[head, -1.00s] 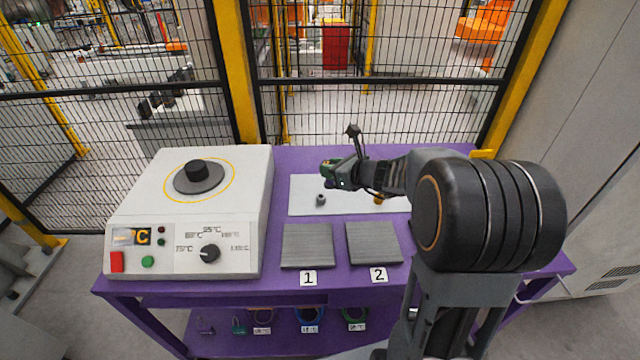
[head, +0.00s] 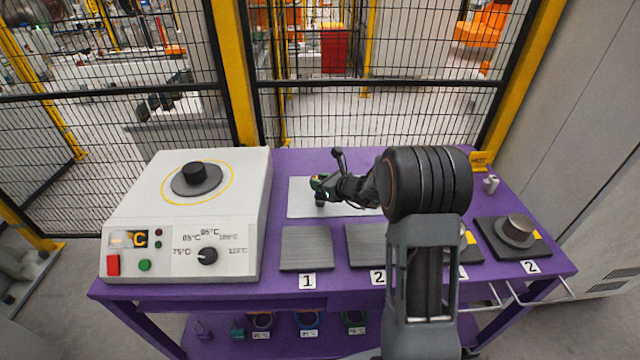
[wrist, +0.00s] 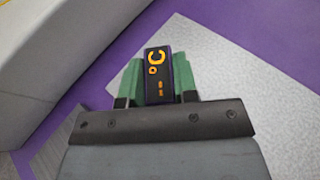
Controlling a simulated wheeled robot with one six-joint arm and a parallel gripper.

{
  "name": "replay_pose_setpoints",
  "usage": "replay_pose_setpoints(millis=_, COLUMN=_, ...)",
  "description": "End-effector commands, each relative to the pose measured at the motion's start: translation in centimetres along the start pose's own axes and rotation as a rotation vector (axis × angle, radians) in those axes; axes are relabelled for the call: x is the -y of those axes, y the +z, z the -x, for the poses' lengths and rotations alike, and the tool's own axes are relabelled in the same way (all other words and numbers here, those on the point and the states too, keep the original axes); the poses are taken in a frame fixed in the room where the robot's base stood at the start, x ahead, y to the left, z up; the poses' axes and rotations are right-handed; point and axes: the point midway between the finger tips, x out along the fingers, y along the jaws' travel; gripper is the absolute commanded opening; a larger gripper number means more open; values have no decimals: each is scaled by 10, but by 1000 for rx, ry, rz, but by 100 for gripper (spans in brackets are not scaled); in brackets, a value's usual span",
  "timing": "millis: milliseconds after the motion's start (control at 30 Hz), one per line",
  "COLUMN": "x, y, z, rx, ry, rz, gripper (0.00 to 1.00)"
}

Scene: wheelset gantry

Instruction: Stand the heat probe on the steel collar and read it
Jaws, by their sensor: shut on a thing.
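My gripper (head: 318,187) is low over the pale mat at the back middle of the table. In the wrist view its green fingers (wrist: 159,84) are shut on the heat probe (wrist: 158,72), a dark block with an orange °C display showing dashes. The probe's dark lower end (head: 320,202) shows beneath the fingers in the head view, at the mat; I cannot tell if it touches. A flanged dark collar (head: 197,181) sits on the heater at left. Another flanged, greyer metal collar (head: 518,230) sits on the black block numbered 2 at right. I cannot tell which is the steel collar.
The white heater box (head: 230,220), with knob and buttons, fills the left. Grey pads 1 (head: 306,248) and 2 (head: 362,240) lie in front of the mat (head: 300,192). My arm hides part of the right side. A mesh fence (head: 420,110) stands behind the table.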

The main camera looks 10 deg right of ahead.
Motion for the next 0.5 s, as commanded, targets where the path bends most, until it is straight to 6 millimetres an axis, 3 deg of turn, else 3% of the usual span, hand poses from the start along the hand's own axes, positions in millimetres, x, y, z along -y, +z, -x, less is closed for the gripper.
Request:
replay_pose_setpoints(millis=367, x=0, y=-4, z=-1, rx=1, ry=-1, rz=1, gripper=0)
replay_pose_setpoints(millis=400, x=0, y=-4, z=-1, rx=0, ry=-1, rz=1, gripper=29)
replay_pose_setpoints(millis=500, x=0, y=-3, z=-1, rx=0, ry=-1, rz=0, gripper=39)
